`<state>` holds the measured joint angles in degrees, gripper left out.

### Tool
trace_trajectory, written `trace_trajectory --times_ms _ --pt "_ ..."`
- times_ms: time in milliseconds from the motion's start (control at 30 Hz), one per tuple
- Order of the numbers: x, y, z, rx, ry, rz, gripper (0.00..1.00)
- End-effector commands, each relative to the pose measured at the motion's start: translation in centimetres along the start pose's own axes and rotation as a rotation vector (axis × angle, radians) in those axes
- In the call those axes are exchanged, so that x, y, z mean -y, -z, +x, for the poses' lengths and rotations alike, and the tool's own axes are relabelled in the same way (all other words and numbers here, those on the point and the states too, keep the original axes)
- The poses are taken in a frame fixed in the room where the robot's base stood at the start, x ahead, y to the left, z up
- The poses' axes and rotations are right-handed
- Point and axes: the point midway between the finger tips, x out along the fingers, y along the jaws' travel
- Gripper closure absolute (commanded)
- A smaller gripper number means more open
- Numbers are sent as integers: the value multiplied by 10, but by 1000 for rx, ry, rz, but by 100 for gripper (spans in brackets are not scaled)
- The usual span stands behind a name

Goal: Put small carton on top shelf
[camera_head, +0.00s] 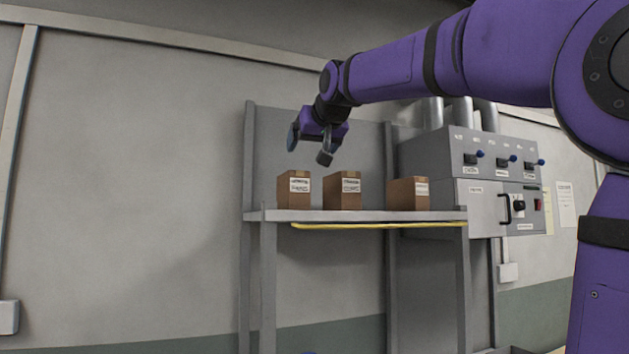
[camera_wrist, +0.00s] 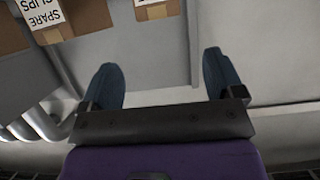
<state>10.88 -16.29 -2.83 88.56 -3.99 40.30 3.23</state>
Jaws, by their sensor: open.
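Three brown cartons with white labels stand upright on the grey shelf (camera_head: 370,215) in the head view. The left carton (camera_head: 284,190) and the middle carton (camera_head: 331,192) are taller. The right carton (camera_head: 404,195) is lower and stands apart from them. My gripper (camera_head: 308,148) is open and empty, above the left and middle cartons and touching neither. In the wrist view my gripper (camera_wrist: 160,75) shows two spread blue fingers with nothing between them. A carton (camera_wrist: 90,16) labelled "SPARE CLIPS" shows upside down at upper left there, with parts of others along the top edge.
A grey control panel (camera_head: 465,160) with blue-tipped levers and pipes stands to the right behind the shelf. A yellow strip (camera_head: 365,225) runs along the shelf's front edge. There is a gap on the shelf between the middle and right cartons.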

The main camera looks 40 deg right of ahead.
Motion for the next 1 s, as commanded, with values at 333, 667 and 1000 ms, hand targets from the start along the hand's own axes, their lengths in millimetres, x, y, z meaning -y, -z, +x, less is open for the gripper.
trace_trajectory --times_ms 333,667,1000 --pt "5 -17 -4 28 12 -5 13" --pt "42 -196 -32 318 112 -68 13" --pt "55 -414 -82 642 198 -169 13"
